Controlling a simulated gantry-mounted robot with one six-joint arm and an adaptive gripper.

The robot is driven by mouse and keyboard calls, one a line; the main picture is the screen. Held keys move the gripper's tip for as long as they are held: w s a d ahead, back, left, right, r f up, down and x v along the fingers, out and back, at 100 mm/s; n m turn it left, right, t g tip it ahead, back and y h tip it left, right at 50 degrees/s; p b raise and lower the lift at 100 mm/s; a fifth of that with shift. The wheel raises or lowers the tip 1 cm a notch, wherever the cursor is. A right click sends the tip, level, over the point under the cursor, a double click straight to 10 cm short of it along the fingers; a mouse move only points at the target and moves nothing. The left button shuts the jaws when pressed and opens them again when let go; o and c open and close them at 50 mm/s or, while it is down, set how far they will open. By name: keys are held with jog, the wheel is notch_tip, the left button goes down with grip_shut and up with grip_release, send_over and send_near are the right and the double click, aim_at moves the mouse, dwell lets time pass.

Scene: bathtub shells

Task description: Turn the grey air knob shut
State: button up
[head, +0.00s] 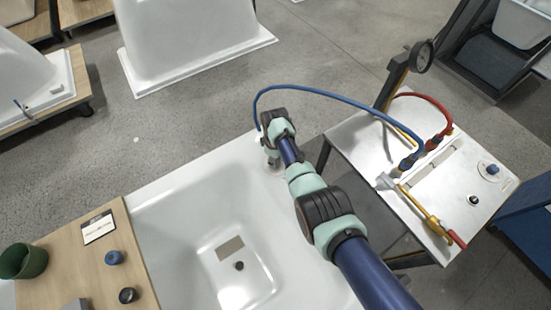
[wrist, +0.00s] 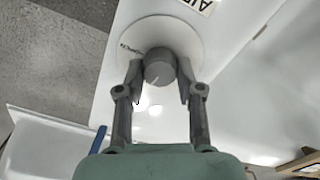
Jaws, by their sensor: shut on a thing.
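The grey air knob (wrist: 159,67) shows in the wrist view, a round knob with a pale pointer line on its face. It sits on a white round plate (wrist: 160,36) with a small mark at its left. My gripper (wrist: 161,82) has one finger on each side of the knob and is shut on it. In the head view my gripper (head: 270,152) is at the rim of the white tub (head: 185,215), low at the end of my arm. The knob is hidden there behind my wrist.
A blue hose (head: 335,94) arches behind my wrist to a metal table (head: 345,135) on the right. The table carries a yellow tool (head: 420,212) and a red hose (head: 432,99). A wooden board (head: 75,255) with small items lies across the tub's left.

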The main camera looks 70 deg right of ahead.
jog(key=shift+n, duration=0.9)
jog(key=o, duration=1.1)
jog(key=shift+o, duration=0.2)
notch_tip(320, 180, up, 12)
jog(key=shift+a, duration=0.1)
